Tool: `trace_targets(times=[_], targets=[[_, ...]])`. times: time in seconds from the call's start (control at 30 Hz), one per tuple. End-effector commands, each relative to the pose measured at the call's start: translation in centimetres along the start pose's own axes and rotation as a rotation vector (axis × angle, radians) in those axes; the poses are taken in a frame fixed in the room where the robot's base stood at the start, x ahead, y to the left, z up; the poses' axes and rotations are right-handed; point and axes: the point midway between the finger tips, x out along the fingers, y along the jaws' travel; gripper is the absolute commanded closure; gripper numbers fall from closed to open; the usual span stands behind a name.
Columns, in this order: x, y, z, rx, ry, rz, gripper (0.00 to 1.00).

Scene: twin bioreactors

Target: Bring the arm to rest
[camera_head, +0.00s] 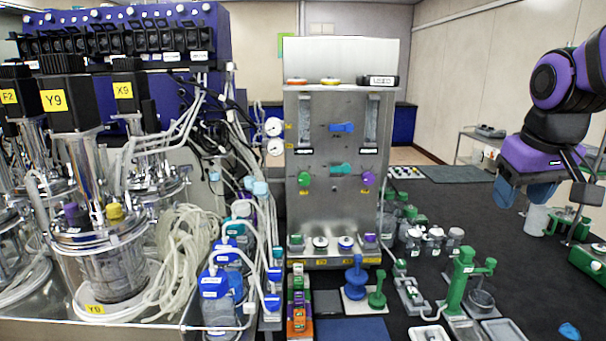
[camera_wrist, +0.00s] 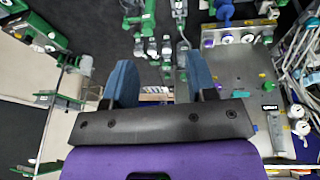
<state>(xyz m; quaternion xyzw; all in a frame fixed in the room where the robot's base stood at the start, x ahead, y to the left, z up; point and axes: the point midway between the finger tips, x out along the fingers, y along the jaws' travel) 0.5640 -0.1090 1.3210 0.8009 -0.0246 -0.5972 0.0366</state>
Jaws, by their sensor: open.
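My purple and black arm comes in from the right in the head view, with my gripper (camera_head: 548,192) above the right part of the dark bench. Its blue fingers point downward and hold nothing. In the wrist view my gripper (camera_wrist: 164,88) shows two blue fingers spread apart with empty space between them. No object touches the fingers in either view.
Bioreactor vessels (camera_head: 105,255) with tubing stand at the left. A steel valve panel (camera_head: 335,160) stands in the middle. Green stands (camera_head: 465,275) and small bottles (camera_head: 432,238) crowd the bench. Bare dark bench (camera_head: 455,200) lies left of my gripper.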

Motion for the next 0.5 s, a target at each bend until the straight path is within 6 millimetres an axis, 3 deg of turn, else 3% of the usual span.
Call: trace_targets(times=[0.1, 0.3, 0.5], targets=[[-1.8, -1.4, 3.2, 0.005, 0.048, -0.011, 0.48], [-3.3, -3.0, 8.3, 0.021, 0.115, -0.042, 0.48], [-3.7, -3.9, 11.8, 0.033, 0.159, -0.072, 0.48]])
